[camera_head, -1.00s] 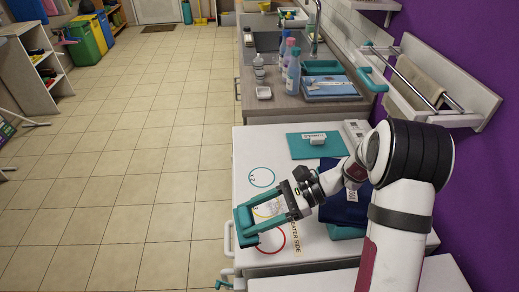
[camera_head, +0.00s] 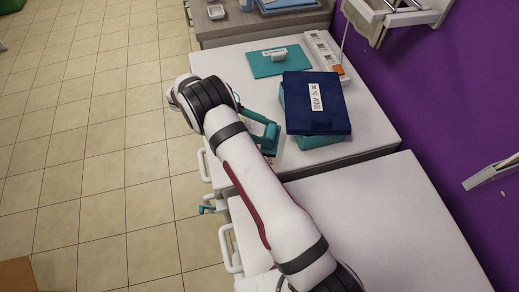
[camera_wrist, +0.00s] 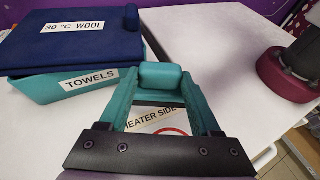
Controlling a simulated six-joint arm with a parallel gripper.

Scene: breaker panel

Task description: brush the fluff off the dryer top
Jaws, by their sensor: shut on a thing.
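My gripper (camera_wrist: 160,95) is shut on a teal block with rounded edges (camera_wrist: 160,76), which sits between its teal fingertips; I cannot tell if it is a brush. The white dryer top (camera_head: 365,125) lies under the gripper. A "HEATER SIDE" label (camera_wrist: 150,119) and part of a red ring (camera_wrist: 174,131) show between the fingers. I cannot make out any fluff.
A navy stack (camera_head: 318,100) rests on a teal "TOWELS" bin (camera_wrist: 60,88), right of the gripper in the head view. A white box strip (camera_head: 325,55) stands behind. The nearer white top (camera_head: 390,215) is clear.

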